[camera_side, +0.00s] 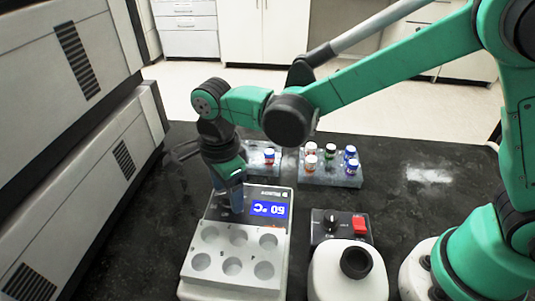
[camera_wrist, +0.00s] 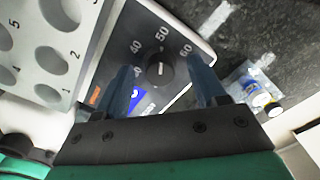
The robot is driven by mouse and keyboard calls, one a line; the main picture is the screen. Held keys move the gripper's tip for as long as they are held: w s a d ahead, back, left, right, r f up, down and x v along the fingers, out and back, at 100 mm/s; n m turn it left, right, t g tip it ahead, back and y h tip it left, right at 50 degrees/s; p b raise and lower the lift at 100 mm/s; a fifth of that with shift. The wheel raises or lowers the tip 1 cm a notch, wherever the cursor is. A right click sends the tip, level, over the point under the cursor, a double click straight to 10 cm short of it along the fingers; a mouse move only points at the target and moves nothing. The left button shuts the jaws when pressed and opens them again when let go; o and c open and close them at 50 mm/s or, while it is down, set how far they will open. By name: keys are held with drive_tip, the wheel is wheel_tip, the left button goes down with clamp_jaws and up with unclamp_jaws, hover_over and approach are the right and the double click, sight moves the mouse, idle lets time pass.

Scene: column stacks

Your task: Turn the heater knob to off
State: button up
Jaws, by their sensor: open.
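The heater (camera_side: 190,266) is a pale box with a block of several round wells and a blue display reading 60 °C upside down. Its dark round knob (camera_wrist: 153,78) shows in the wrist view with a short white mark, on a grey panel with numbers including 40, 50 and 60. An orange label (camera_wrist: 95,94) lies at the panel's left. My gripper (camera_wrist: 163,76) is open, with one blue finger on each side of the knob; I cannot tell if they touch it. In the side view my gripper (camera_side: 230,205) points down over the panel beside the display and hides the knob.
A second device with a black knob (camera_side: 331,221) and red switch (camera_side: 360,225) stands right of the heater, behind a white round-topped object (camera_side: 330,277). Racks (camera_side: 312,179) with capped vials stand behind. Large grey equipment (camera_side: 60,170) fills the left. The dark bench at right is partly clear.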

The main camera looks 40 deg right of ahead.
clamp_jaws()
